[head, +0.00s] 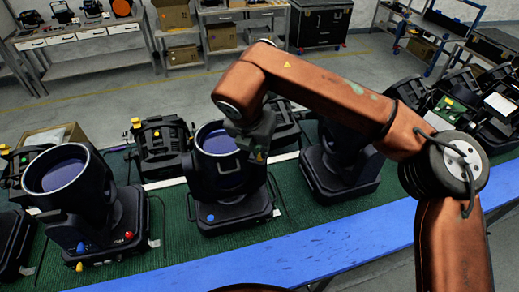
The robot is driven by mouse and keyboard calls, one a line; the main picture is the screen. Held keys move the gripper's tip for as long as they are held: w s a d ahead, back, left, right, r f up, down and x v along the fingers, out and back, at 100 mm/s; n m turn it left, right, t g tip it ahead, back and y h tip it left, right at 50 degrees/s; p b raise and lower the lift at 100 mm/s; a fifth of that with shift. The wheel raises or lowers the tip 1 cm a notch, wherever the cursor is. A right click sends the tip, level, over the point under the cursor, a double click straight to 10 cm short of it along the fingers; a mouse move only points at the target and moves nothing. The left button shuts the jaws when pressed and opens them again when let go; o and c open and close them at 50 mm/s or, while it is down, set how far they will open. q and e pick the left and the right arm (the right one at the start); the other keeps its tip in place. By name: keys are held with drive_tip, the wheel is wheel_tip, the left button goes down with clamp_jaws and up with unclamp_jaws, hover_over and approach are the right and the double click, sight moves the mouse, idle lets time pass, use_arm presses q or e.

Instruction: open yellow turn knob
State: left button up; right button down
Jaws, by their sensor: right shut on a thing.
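The middle par can (220,172) stands on the green mat, its round lens facing up. My right gripper (254,148) reaches down to the upper right side of this can's head. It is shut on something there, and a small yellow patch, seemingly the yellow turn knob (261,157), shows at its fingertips. The fingers hide most of this spot, so I cannot tell how far the knob is turned. A blue knob (211,217) sits on the front of the can's base. My left gripper is not in view.
Another par can (65,190) with blue, red and yellow knobs stands at left, and one (340,165) at right, partly behind my arm. Several lamps stand behind. The green mat (180,225) and blue table edge (270,262) are clear in front. Shelves and carts stand farther back.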

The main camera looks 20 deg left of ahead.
drive_tip(key=shift+r, duration=0.1)
drive_tip(key=c, duration=2.1)
unclamp_jaws()
drive_tip(key=v, duration=1.2)
